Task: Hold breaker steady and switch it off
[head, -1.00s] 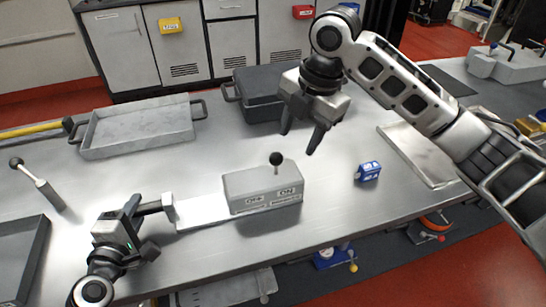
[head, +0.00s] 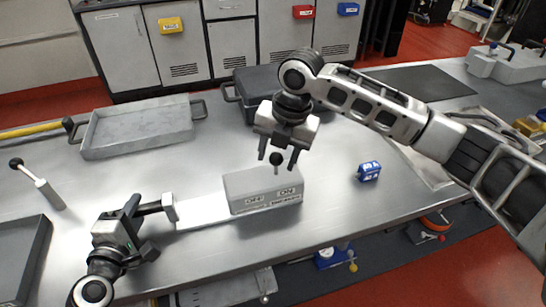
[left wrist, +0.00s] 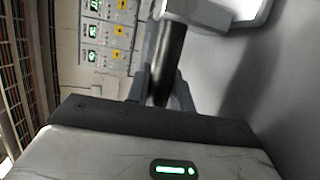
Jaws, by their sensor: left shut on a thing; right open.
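The breaker is a grey box (head: 262,188) with OFF and ON labels on its front, fixed to a pale base plate (head: 203,208). Its lever has a black knob (head: 276,159) and stands up from the top, nearer the ON label. My left gripper (head: 138,215) is shut on the dark handle (head: 150,208) at the plate's left end. The handle also shows between the fingers in the left wrist view (left wrist: 170,58). My right gripper (head: 278,161) is open, fingers down, above the box. Its fingertips appear either side of the knob; whether they touch it I cannot tell.
A grey tray (head: 137,148) and a dark case (head: 258,110) stand behind the breaker. A small blue block (head: 369,171) lies to its right. A lever with a black knob (head: 38,184) and a dark tray (head: 22,262) are at the left. The table between breaker and blue block is clear.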

